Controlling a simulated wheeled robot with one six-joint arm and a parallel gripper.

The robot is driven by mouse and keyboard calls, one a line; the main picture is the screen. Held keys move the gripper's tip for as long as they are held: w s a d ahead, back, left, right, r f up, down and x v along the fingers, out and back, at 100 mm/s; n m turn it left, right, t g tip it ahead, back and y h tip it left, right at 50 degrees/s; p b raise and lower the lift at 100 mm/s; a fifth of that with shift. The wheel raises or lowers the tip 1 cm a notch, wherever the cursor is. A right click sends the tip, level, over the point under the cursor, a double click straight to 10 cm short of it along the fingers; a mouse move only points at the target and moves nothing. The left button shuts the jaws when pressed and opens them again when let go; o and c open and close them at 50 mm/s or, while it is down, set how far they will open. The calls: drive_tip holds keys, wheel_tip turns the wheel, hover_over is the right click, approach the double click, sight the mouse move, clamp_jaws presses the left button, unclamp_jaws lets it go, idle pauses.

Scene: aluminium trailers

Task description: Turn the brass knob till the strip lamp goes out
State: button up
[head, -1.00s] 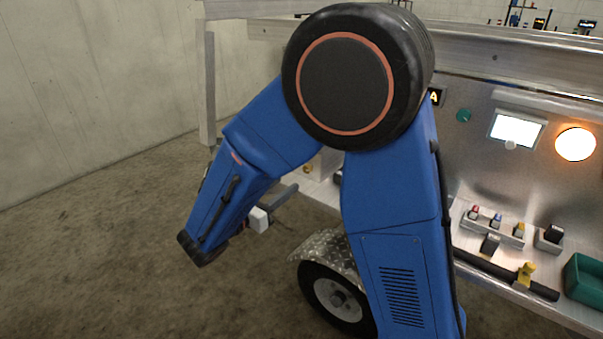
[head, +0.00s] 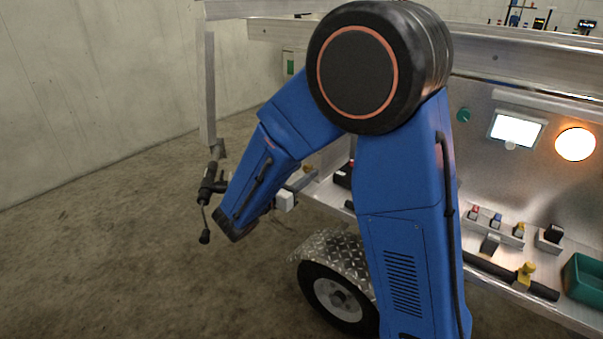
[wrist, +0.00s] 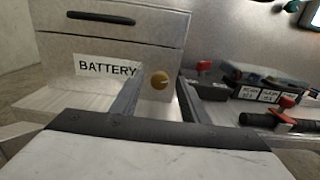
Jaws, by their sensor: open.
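The brass knob (wrist: 159,80) is round and sits on the front of a pale box (wrist: 110,48) labelled BATTERY, in the wrist view. My gripper (wrist: 160,88) is open, and the knob shows between its two fingers. I cannot tell how far the fingertips are from the knob. In the head view my gripper (head: 303,182) is mostly behind my blue forearm, and the knob is hidden. A long pale bar (head: 548,104) under the rail at the right may be the strip lamp; I cannot tell whether it is lit.
A round lamp (head: 575,144) glows warm beside a bright white panel (head: 516,130). The shelf holds small switches (head: 496,222), a dark bar with a yellow clamp (head: 525,273) and a green bin (head: 584,277). A wheel (head: 337,298) is below. The floor at left is mostly clear.

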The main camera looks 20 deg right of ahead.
drive_tip(key=c, duration=1)
drive_tip(key=shift+m, duration=1.5)
drive_tip(key=o, duration=1)
